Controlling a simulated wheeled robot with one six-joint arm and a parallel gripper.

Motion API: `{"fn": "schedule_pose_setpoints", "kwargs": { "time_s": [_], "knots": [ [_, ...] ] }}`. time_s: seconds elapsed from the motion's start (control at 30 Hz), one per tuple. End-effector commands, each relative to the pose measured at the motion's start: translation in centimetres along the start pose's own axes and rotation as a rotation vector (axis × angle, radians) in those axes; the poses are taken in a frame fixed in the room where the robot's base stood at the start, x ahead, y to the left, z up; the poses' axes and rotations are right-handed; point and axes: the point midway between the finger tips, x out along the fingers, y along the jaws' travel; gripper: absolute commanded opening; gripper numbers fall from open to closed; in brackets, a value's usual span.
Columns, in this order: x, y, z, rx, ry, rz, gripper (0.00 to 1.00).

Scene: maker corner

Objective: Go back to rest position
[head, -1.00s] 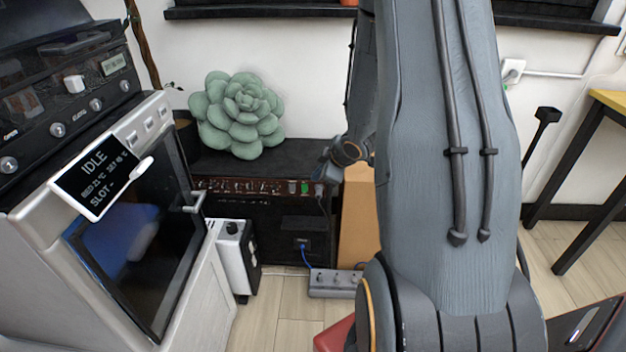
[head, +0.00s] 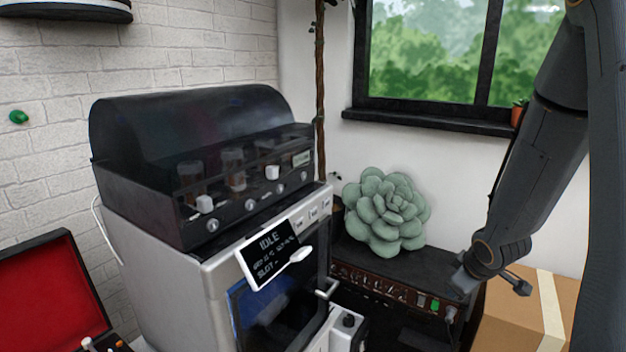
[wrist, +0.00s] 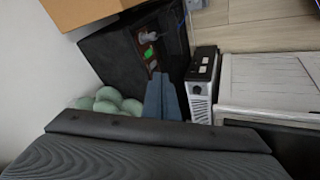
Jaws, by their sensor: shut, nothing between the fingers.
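My gripper (head: 466,281) hangs at the end of my raised arm at the right of the head view, in front of the right end of the black amplifier-like box. In the wrist view, its blue-grey fingers (wrist: 161,97) are together with nothing between them. They point toward the black box (wrist: 118,52) with its green switch, and I see no contact. The arm is bent, with its upper part rising out of the top of the head view.
A white printer cabinet (head: 215,290) with an IDLE screen (head: 270,252) stands left of the arm. A green succulent-shaped cushion (head: 385,215) sits on the black box. A cardboard box (head: 525,310) stands at right. An open red-lined case (head: 50,300) lies at lower left.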

Motion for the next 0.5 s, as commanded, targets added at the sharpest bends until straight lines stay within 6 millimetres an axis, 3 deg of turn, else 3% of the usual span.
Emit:
{"fn": "schedule_pose_setpoints", "kwargs": {
  "time_s": [0.03, 0.3, 0.4, 0.5],
  "knots": [
    [-3.7, -1.2, -1.0, 0.051, -0.043, -0.006, 0.00],
    [-17.7, -11.7, -0.6, 0.397, -0.308, -0.120, 0.00],
    [-21.5, -15.1, -0.2, 0.482, -0.379, -0.169, 0.00],
    [-24.1, -17.6, 0.2, 0.539, -0.431, -0.208, 0.00]
  ]
}}
